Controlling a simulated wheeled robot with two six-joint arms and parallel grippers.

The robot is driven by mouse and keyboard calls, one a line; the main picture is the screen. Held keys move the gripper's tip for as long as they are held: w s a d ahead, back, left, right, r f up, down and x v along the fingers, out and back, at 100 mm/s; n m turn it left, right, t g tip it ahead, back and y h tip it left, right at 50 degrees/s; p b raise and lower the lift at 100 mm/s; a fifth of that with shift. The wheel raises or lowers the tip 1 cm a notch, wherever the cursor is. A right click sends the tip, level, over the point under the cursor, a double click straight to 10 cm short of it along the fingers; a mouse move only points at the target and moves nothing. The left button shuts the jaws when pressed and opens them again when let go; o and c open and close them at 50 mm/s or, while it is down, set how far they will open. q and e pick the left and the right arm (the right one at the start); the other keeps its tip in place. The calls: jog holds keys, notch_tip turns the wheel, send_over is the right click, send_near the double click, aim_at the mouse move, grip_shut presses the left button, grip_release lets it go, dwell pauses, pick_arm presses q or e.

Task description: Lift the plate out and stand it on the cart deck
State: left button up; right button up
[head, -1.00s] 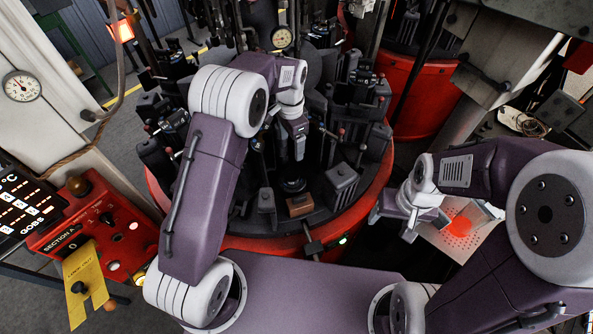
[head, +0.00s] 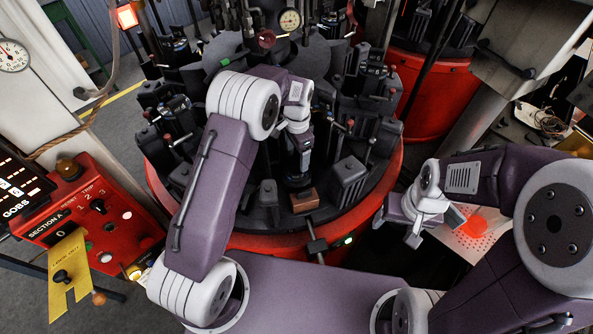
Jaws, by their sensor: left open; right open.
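My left gripper (head: 304,160) points down among the dark moulds of the round machine table. It is open, and no object shows between its jaws. A dark round mould base (head: 297,183) is just below it, with a small brown block (head: 304,200) in front. I cannot tell which part here is the plate. My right gripper (head: 436,228) is open and empty in front of a light perforated deck (head: 470,249), which may be the cart deck. An orange-red patch (head: 487,223) shows on that deck. My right arm hides part of it.
The machine table has a red rim (head: 270,243) with several dark moulds crowded around it. A red control box (head: 95,215) with a yellow tag (head: 70,275) is at left. A second red machine (head: 430,100) stands behind. A grey post (head: 462,125) rises behind my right gripper.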

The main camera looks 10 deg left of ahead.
aim_at(297, 167)
pick_arm(q)
jog(key=f, duration=0.2)
jog(key=s+f+p, duration=0.1)
jog(key=f, duration=0.1)
jog(key=shift+s+f, duration=0.1)
jog(key=shift+f, duration=0.5)
grip_shut()
jog(key=shift+r, duration=0.15)
notch_tip(297, 167, up, 18)
jog(key=shift+b, duration=0.45)
